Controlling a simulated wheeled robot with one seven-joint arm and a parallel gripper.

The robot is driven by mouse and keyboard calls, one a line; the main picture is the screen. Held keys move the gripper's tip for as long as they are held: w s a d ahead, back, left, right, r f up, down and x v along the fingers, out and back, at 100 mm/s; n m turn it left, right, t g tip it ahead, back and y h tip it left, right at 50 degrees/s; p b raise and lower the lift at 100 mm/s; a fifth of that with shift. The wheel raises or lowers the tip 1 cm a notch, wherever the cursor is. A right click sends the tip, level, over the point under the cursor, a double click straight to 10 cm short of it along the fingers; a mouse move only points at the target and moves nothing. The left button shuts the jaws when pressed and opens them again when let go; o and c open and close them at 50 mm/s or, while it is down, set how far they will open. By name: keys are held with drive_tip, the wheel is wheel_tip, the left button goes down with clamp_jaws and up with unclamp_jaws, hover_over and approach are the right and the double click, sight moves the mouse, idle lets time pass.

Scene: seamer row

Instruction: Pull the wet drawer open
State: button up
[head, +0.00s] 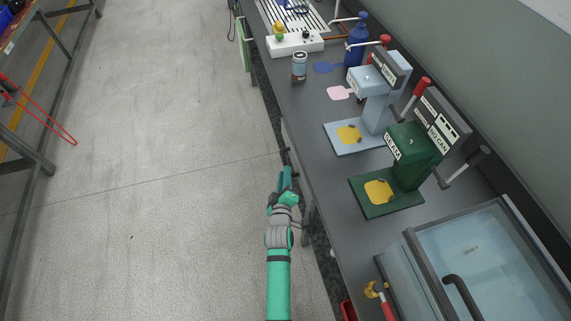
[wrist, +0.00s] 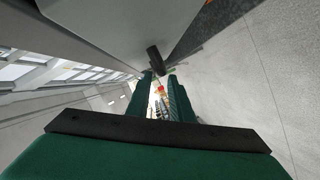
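A pale grey drawer front (wrist: 125,25) fills the upper part of the wrist view, with a short dark handle (wrist: 155,58) on it. In the head view the dark handle (head: 289,150) shows small at the bench's left edge. No label is readable on the drawer, so I cannot tell whether it is marked wet. My gripper (head: 287,170) is beside the bench edge, just short of the handle. In the wrist view my gripper (wrist: 160,76) has its two green fingers apart with nothing between them. The handle lies just beyond the fingertips; I cannot tell whether they touch.
The dark bench top (head: 300,110) carries a green seamer (head: 410,155), a light blue seamer (head: 375,105), a can (head: 299,67) and a blue bottle (head: 357,40). A glass-lidded tank (head: 480,250) stands front right. The floor (head: 150,150) left of me is clear.

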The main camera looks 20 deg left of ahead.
sight(285, 163)
drive_tip(key=shift+x, duration=3.1)
drive_tip(key=shift+c, duration=0.3)
clamp_jaws()
